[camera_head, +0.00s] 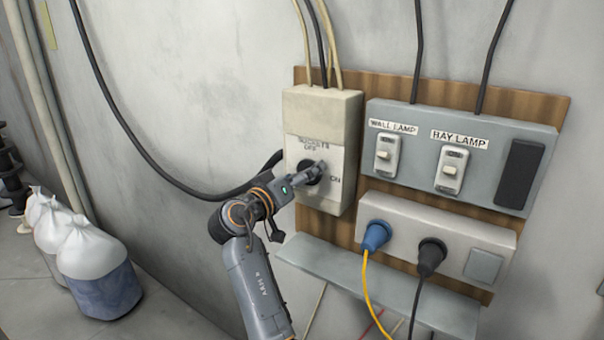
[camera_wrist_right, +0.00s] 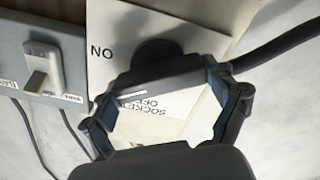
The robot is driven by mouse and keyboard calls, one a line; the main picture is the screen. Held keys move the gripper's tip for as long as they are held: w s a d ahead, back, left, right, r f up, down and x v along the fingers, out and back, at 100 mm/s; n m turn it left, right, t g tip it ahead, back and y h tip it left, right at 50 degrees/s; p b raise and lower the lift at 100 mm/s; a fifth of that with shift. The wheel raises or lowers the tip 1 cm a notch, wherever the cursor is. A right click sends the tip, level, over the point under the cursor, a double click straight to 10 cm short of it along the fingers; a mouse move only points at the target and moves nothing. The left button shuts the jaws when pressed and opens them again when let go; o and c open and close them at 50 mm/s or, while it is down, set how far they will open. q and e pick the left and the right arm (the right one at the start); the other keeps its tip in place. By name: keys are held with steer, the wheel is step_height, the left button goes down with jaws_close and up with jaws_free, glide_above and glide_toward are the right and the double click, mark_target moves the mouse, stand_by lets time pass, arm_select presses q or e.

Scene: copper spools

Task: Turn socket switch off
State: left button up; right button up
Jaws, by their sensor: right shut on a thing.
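The socket switch is a beige box (camera_head: 322,115) on a wooden board, with a dark rotary knob (camera_head: 309,168) on its front. "SOCKETS OFF" is printed above the knob and "ON" at its lower right. My right gripper (camera_head: 306,176) is at the knob and shut on it, partly hiding it. In the right wrist view the knob (camera_wrist_right: 157,53) shows between and beyond the fingers (camera_wrist_right: 162,82), with the labels upside down. A short white line shows on the dark part between the fingers; I cannot tell the exact knob setting. My left gripper is not in view.
A grey panel (camera_head: 470,128) with wall lamp and bay lamp switches is to the right. Below it, a socket strip (camera_head: 398,212) holds a blue plug (camera_head: 376,235) and a black plug (camera_head: 431,256). A grey ledge (camera_head: 340,276) juts out below. White sacks (camera_head: 95,262) stand at left.

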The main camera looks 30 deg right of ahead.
steer(key=n+p, duration=0.1)
steer(key=n, duration=0.1)
steer(key=shift+r+n, duration=0.1)
steer(key=shift+n, duration=0.3)
steer(key=n+p, duration=0.1)
steer(key=n, duration=0.1)
steer(key=shift+n, duration=0.4)
steer(key=n+p, duration=0.3)
steer(key=n, duration=0.1)
steer(key=shift+w, duration=0.1)
steer(key=shift+f+n+p, duration=0.2)
steer(key=shift+n+p, duration=0.4)
steer(key=shift+n, duration=0.2)
steer(key=o, duration=1)
steer(key=shift+c, duration=0.2)
steer(key=shift+f, duration=0.15)
